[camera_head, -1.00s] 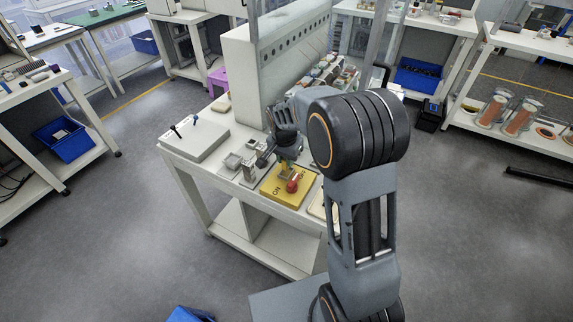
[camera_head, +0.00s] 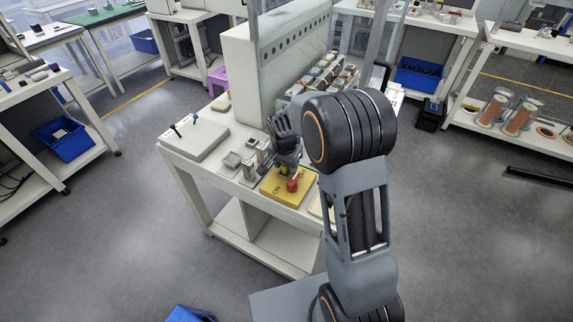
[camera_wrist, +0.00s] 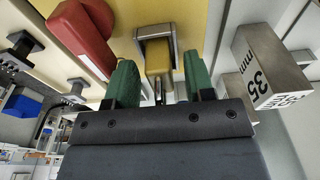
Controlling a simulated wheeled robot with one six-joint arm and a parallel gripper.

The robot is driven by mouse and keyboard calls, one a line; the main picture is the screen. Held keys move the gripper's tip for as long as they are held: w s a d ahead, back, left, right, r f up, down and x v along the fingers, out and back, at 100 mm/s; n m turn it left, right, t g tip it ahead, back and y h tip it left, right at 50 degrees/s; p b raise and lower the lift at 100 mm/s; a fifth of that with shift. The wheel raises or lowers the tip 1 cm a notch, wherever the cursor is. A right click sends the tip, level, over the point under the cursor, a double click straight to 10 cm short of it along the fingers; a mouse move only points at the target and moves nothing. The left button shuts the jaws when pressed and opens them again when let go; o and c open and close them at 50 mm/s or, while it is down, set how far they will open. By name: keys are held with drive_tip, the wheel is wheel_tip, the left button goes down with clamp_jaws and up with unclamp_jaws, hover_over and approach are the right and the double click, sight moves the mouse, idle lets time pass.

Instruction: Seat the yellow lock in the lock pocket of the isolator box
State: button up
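The isolator box (camera_head: 280,197) is a yellow box marked ON, with a red handle (camera_head: 292,185), on the white bench. In the wrist view the yellow lock (camera_wrist: 158,56) sits within the metal frame of the lock pocket (camera_wrist: 142,38) on the yellow face. Its thin metal shackle points toward my gripper; how deep it sits I cannot tell. My gripper (camera_wrist: 160,68) has its two green fingers apart, one on each side of the lock, with a visible gap on both sides. In the head view my gripper (camera_head: 287,160) is just behind the box and hides the lock.
A metal block marked 35 mm (camera_wrist: 268,65) stands right of the fingers in the wrist view. The red handle (camera_wrist: 78,35) is close on the left. Metal blocks (camera_head: 250,168) and a white board (camera_head: 195,138) lie left of the box. A tall white panel (camera_head: 280,60) rises behind.

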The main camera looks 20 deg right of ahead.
sight(284, 167)
wheel_tip(284, 167, up, 12)
drive_tip(key=a+f, duration=0.1)
drive_tip(key=s+r+n+t+y, duration=0.1)
drive_tip(key=s+n, duration=0.8)
drive_tip(key=s, duration=1.1)
drive_tip(key=shift+s+d+r+t, duration=0.35)
drive_tip(key=shift+s+r+t, duration=0.05)
drive_tip(key=shift+r+t, duration=0.35)
drive_tip(key=shift+r+p, duration=0.85)
